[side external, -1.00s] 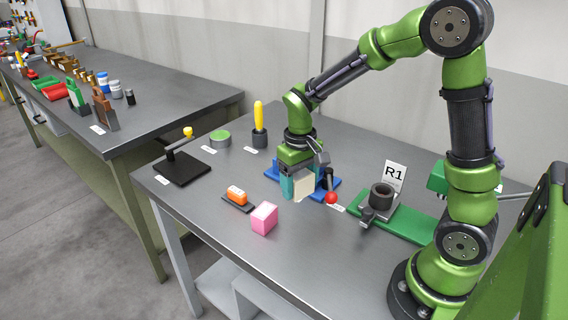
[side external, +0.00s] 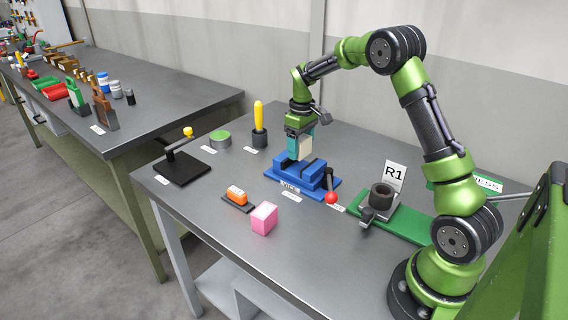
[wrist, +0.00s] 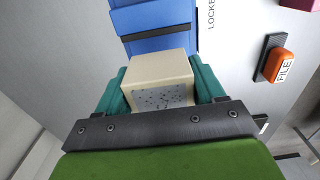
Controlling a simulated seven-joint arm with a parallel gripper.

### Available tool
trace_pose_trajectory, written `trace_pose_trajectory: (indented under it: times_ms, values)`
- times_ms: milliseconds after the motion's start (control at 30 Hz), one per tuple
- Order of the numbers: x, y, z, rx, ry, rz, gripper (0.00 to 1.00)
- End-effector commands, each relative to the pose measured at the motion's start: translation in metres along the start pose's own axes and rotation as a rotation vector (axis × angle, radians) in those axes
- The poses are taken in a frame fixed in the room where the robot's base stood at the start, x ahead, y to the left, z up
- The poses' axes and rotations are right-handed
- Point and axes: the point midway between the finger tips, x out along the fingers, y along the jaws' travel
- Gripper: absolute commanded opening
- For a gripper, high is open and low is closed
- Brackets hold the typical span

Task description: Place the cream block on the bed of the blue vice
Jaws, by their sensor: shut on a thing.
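The cream block (side external: 301,146) is held between the teal fingers of my gripper (side external: 299,140). In the wrist view the cream block (wrist: 157,77) sits between both teal fingers, with a speckled grey patch on its near face. The blue vice (side external: 305,176) stands on the bench, with a red-knobbed handle (side external: 331,197) at its right. In the side view the block is in front of or above the vice's back-left part; I cannot tell whether they touch. In the wrist view the blue vice (wrist: 160,28) lies beyond the block, partly hidden by it.
A pink block (side external: 264,218) and an orange file block (side external: 237,195) lie at the front left of the vice. A green plate with a grey fixture (side external: 380,200) is to the right. A yellow-handled tool (side external: 258,122) and green-topped tin (side external: 220,138) stand behind left.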

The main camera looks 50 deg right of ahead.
Motion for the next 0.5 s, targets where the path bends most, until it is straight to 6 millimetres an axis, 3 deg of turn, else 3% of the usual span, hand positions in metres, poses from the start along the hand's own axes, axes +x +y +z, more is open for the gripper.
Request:
trace_pose_trajectory:
  times_ms: [300, 500]
  values:
    - [0.038, 0.0, 0.0, 0.001, 0.001, 0.0, 0.23]
    - [0.044, 0.0, -0.001, 0.002, 0.004, 0.001, 0.23]
